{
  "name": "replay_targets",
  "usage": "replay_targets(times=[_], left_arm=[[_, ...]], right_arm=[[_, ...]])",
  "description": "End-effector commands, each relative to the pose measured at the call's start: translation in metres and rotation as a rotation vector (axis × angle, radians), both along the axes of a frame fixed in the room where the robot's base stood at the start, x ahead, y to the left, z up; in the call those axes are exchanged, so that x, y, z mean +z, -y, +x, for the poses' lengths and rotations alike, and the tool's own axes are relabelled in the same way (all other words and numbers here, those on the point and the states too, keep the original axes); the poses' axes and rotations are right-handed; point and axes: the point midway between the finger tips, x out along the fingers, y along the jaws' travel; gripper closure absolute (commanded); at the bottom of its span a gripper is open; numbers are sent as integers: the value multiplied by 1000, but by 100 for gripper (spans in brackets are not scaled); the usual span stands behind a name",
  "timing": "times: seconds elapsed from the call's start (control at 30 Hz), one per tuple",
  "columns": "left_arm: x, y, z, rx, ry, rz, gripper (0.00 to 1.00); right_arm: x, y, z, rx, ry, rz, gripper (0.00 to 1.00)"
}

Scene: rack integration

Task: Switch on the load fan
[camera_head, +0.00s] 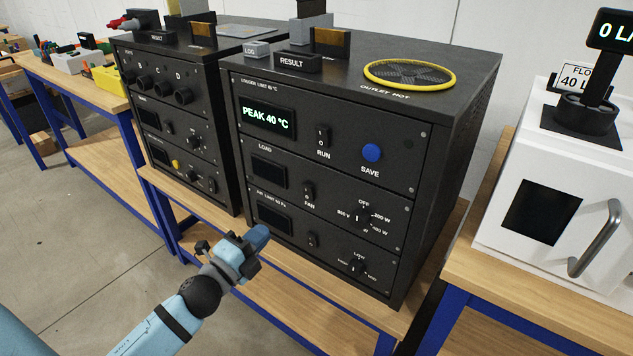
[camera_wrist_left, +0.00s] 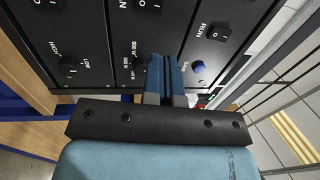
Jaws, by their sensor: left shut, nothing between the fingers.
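The load fan switch (camera_head: 308,189) is a small black rocker on the LOAD panel of the right black rack unit (camera_head: 432,200), with FAN printed below it. Its position is too small to tell. The dark load display (camera_head: 268,170) is to its left, and a rotary power knob (camera_head: 362,218) is to its right. My left gripper (camera_head: 257,236) is shut and empty, in front of the unit's lower left and below the fan switch. In the left wrist view its blue fingers (camera_wrist_left: 165,82) are together, before the panel. My right gripper is not in view.
Above are the RUN switch (camera_head: 322,138), blue SAVE button (camera_head: 371,152) and a display (camera_head: 268,120) reading PEAK 40 °C. A second rocker (camera_head: 312,240) and LOW knob (camera_head: 357,265) are below. A white box with a handle (camera_head: 598,240) stands at right.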

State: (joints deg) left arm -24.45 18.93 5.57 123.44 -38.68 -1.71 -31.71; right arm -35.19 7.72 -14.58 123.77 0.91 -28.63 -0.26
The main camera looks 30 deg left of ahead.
Motion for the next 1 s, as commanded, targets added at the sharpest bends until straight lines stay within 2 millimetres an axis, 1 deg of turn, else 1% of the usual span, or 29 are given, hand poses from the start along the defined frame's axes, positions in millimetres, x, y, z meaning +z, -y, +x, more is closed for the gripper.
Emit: replay_targets(times=[0.33, 0.47, 0.57, 0.9, 1.0], left_arm=[[0, 0, 1, 0, 0, 2, 100], [1, 1, 9, -1, 1, 2, 100], [4, 2, 24, -2, 3, 3, 100], [14, 7, 92, -1, 3, 3, 100], [15, 8, 109, 0, 1, 2, 100]], right_arm=[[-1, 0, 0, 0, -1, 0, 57], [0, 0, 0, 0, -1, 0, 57], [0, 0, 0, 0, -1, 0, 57], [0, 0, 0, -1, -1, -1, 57], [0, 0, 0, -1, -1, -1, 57]])
